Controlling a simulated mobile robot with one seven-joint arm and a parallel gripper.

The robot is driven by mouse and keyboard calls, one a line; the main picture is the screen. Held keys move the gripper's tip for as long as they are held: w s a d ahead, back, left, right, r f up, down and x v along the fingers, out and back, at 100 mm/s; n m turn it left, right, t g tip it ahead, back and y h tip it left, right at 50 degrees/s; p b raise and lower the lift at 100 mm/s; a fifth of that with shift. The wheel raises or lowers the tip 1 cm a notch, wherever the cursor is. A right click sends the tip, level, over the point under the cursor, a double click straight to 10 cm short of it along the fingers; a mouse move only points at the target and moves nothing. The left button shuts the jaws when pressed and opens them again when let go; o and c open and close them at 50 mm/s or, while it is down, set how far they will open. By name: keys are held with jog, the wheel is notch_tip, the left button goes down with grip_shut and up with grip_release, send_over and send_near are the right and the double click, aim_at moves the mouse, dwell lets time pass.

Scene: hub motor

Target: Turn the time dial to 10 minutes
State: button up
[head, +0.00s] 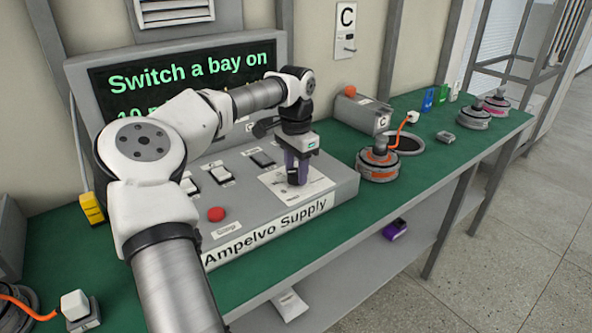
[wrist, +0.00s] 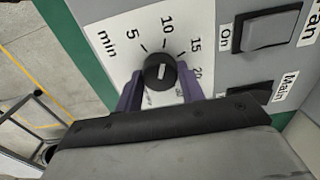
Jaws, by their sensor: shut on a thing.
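The time dial (wrist: 155,80) is a round black knob with a short light mark on its face. Around it on a white plate (wrist: 110,60) are "min" and the numbers 5, 10, 15 and 20. I cannot tell for sure which number the mark points at. My gripper (wrist: 160,84) has its two purple fingers on either side of the knob and is shut on it. In the head view my gripper (head: 297,175) points down at the plate (head: 318,181) on the Ampelvo Supply panel (head: 340,190), and it hides the dial there.
Rocker switches, one labelled Main (wrist: 250,96), stand close beside the dial. A red button (head: 216,214) is on the panel's left part. The screen (head: 190,75) behind is partly hidden by my arm. A hub motor (head: 378,163) with an orange cable stands right of the panel on the green bench.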

aim_at(296, 172)
dwell(0.4)
jog(key=o, duration=1)
jog(key=shift+c, duration=0.2)
notch_tip(296, 172, up, 14)
jog(key=shift+f, duration=0.15)
